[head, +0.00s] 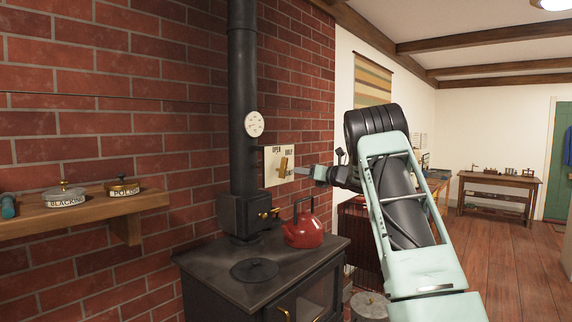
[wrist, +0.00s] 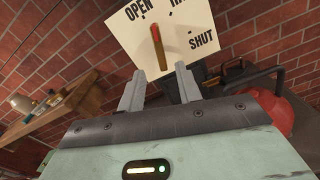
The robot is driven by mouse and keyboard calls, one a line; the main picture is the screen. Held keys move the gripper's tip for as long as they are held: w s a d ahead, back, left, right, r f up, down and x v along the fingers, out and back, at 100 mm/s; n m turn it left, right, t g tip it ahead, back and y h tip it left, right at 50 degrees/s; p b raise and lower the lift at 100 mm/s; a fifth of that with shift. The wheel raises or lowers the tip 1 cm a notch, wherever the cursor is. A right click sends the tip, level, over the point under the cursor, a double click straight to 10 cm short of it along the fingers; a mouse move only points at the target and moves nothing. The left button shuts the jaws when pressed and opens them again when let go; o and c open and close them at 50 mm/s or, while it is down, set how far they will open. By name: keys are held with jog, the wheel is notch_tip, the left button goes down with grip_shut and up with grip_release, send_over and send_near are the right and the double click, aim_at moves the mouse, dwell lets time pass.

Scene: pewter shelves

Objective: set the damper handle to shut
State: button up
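The damper plate (head: 270,178) is a cream board on the brick wall, lettered OPEN, HALF and SHUT; it also shows tilted in the wrist view (wrist: 125,45). The damper handle (head: 283,167) is a narrow brass-coloured lever, with a red end in the wrist view (wrist: 161,52). That red end points between the OPEN and HALF lettering, away from SHUT. My gripper (head: 303,171) is just right of the handle in the head view. In the wrist view my gripper (wrist: 160,77) is open, its fingers apart and empty. The handle appears beyond the fingertips; contact cannot be told.
A black stove (head: 215,275) with a flue pipe (head: 243,100) and gauge (head: 254,124) stands below and left of the plate. A red kettle (head: 304,232) sits on it, close below my gripper. A wooden shelf (head: 75,217) with tins is at left. Floor at right is clear.

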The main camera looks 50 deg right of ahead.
aim_at(286, 169)
jog(key=w+p, duration=0.1)
jog(key=w, duration=0.1)
jog(key=w+p, duration=0.1)
jog(key=w, duration=0.2)
jog(key=w+p, duration=0.1)
jog(key=w, duration=0.2)
jog(key=shift+a, duration=0.3)
grip_shut()
